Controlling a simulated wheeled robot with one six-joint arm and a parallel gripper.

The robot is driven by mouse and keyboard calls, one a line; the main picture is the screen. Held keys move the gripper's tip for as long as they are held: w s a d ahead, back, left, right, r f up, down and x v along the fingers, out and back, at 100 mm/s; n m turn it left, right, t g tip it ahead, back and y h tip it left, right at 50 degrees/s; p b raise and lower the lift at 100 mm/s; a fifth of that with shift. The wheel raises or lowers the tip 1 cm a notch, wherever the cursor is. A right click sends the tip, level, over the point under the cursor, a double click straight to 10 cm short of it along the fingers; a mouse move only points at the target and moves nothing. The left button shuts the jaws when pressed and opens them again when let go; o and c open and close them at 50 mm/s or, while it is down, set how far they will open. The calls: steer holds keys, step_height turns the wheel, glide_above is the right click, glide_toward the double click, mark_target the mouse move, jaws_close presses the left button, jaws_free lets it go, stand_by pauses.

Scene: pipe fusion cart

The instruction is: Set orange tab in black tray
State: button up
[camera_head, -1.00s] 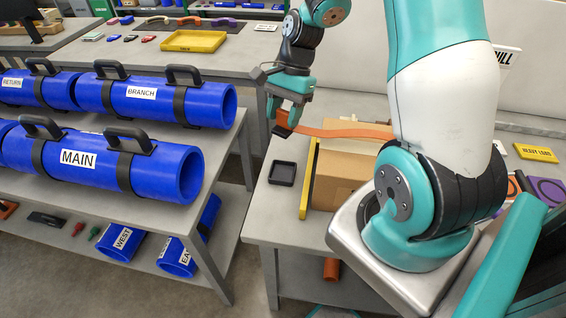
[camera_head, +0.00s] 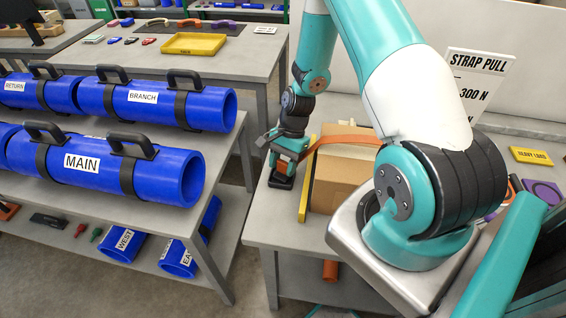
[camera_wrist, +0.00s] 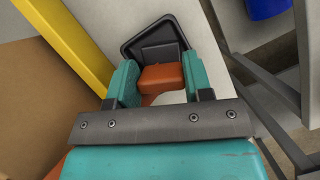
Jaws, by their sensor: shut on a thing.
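My gripper (camera_head: 289,158) is shut on the orange tab, the end of an orange strap (camera_head: 345,130), above the small black tray (camera_head: 281,182). The black tray (camera_wrist: 135,47) lies just beyond and around the tab in that view. My fingers hide part of the tray, and I cannot tell whether the tab touches its floor.
A cardboard box (camera_head: 340,180) with a yellow bar (camera_head: 306,180) along its left side stands right of the tray. The strap runs over the box. A shelf with blue pipes (camera_head: 150,172) stands to the left, across a gap.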

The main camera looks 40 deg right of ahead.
steer(key=shift+f, duration=0.1)
steer(key=o, duration=1)
